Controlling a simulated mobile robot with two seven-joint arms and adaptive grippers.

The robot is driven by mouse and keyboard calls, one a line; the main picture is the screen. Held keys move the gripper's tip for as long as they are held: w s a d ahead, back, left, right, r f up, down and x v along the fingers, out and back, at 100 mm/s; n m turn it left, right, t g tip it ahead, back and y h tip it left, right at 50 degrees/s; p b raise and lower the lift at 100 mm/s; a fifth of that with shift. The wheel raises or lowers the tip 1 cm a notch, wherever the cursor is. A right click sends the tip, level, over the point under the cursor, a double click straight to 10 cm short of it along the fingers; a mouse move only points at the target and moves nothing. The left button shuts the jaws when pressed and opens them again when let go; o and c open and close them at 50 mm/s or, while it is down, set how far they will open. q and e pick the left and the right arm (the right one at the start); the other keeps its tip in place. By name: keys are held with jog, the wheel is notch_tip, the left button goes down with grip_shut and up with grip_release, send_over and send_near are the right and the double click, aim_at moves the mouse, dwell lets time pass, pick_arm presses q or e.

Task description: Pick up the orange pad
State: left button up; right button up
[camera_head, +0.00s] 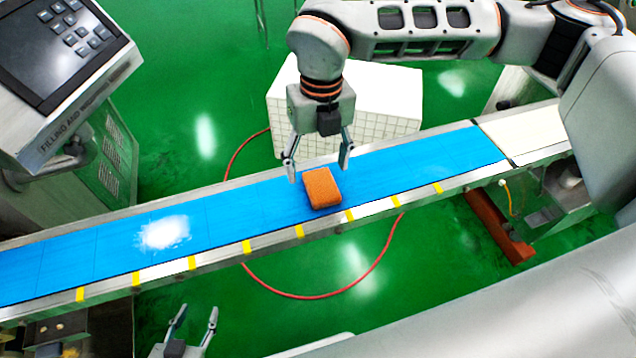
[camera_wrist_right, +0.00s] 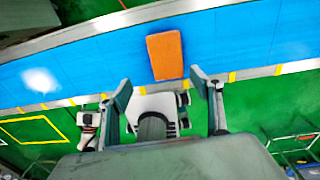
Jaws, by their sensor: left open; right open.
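The orange pad (camera_head: 322,188) lies flat on the blue conveyor belt (camera_head: 228,212), near the middle of the head view. It also shows in the right wrist view (camera_wrist_right: 165,55), beyond and between the two fingertips. My right gripper (camera_head: 317,174) is open and empty. It points down over the belt, with its fingers spread to either side of the pad's far end in the picture; the exact height above the belt is unclear. My left gripper (camera_head: 198,312) is open and empty at the bottom of the head view, on the near side of the conveyor, away from the pad.
A patch of white powder (camera_head: 165,232) lies on the belt to the left. Metal rails with yellow marks edge the belt. A control panel (camera_head: 70,60) stands at upper left. A white gridded box (camera_head: 390,105) stands behind the conveyor. A red hose (camera_head: 345,290) lies on the green floor.

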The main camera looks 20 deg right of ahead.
aim_at(321, 184)
jog(key=shift+w+d, duration=0.4)
jog(key=shift+d, duration=0.15)
jog(key=shift+d+f, duration=0.15)
jog(key=shift+w+f, duration=0.1)
jog(key=shift+f, duration=3.5)
jog(key=c, duration=1)
